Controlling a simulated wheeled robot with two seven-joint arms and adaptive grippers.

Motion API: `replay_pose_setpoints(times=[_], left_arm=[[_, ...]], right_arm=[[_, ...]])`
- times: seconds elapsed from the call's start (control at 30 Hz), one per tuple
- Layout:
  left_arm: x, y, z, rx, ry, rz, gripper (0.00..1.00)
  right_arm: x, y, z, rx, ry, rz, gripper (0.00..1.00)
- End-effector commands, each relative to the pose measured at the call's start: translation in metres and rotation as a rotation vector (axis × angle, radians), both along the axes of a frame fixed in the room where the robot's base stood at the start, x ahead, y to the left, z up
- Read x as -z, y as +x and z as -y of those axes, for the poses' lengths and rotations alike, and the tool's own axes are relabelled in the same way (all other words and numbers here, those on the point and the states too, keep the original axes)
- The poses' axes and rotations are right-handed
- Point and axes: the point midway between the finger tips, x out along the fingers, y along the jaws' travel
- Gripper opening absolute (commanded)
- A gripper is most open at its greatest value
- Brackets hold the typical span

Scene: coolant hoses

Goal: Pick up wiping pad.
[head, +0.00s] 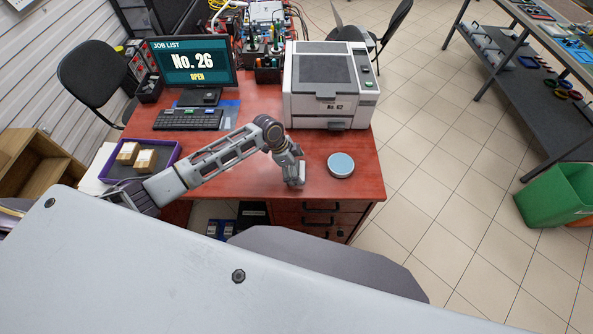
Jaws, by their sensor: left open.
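A round pale-blue disc with a light rim, which looks like the wiping pad (341,164), lies on the red-brown desk (345,195) near its front right corner. My left gripper (296,180) points down over the desk just left of the pad, with a gap between them. It is open and looks empty; its fingers are small in the picture, and I cannot tell whether they touch the desk. My right gripper is out of view.
A grey-white machine (330,108) stands behind the pad. A monitor (192,62), a keyboard (188,119) and a purple tray (107,173) with small boxes are on the left. A green bin (556,195) stands on the floor at right. The desk right of the pad is clear.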

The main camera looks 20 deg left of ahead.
Motion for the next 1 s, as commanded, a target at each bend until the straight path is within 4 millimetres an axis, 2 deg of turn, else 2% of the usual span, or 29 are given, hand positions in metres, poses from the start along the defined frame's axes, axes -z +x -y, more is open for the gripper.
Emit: replay_pose_setpoints(times=[0.07, 0.33, 0.73, 1.0], left_arm=[[0.0, 0.0, 0.0, 0.0, 0.0, 0.0, 0.96], [0.0, 0.0, 0.0, 0.0, 0.0, 0.0, 0.61], [-0.005, 0.0, 0.0, 0.0, 0.0, 0.0, 0.6], [-0.031, 0.001, 0.0, 0.002, 0.001, 0.003, 0.6]], right_arm=[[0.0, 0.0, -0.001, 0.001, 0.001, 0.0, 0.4], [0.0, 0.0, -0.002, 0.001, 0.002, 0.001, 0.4], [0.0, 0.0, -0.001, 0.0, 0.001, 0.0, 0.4], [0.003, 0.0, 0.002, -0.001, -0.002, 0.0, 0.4]])
